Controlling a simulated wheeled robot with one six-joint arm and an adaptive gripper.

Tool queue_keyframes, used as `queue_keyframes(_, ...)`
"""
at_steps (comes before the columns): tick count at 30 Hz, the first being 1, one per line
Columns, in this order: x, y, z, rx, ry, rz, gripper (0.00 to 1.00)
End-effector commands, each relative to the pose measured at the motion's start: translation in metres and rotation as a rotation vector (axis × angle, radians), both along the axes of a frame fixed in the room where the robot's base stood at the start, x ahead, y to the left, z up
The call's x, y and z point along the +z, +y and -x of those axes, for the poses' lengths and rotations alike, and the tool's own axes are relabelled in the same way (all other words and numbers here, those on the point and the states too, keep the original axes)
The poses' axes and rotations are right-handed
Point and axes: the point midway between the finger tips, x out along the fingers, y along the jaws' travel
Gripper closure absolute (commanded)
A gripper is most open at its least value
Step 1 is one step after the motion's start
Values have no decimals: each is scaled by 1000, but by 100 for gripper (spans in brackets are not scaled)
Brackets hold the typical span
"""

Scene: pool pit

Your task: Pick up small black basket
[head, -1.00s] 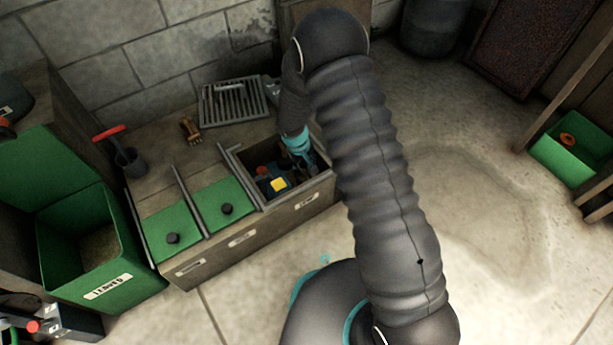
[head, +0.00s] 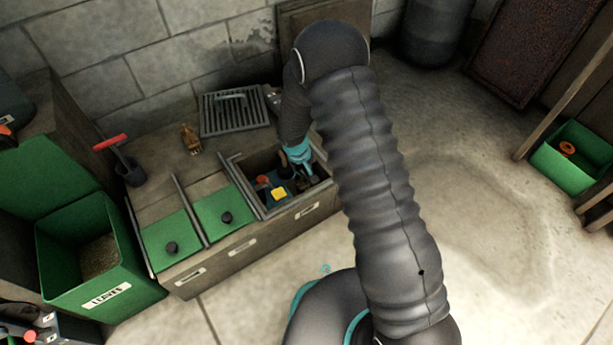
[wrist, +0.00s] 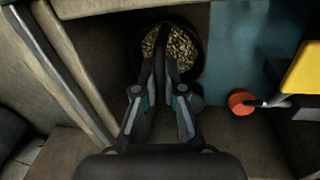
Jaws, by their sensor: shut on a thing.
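The small black basket (wrist: 199,58) is round, with pale yellowish grains or pellets inside. It shows at the top middle of the wrist view, in a dark compartment. The fingers hide part of the rim and the near wall. In the head view my gripper (head: 298,154) reaches down into the open compartment (head: 266,214) of the low cabinet. The basket is mostly hidden there. I cannot tell whether it is off the compartment floor.
A yellow block (head: 279,194) and an orange-red knob (wrist: 241,102) lie beside the basket. Compartment walls stand close around the gripper. Green lids (head: 222,210) are to the left, and a grate (head: 234,113) lies behind. Open floor lies to the right.

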Motion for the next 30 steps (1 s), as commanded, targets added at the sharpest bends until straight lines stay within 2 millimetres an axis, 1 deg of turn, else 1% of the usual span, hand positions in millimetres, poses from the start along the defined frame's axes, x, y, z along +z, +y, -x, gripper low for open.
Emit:
queue_keyframes(8,39,0,-1,0,-3,-1,100)
queue_keyframes(24,135,0,-1,1,-3,-1,100)
queue_keyframes(30,161,0,0,1,-3,-1,100)
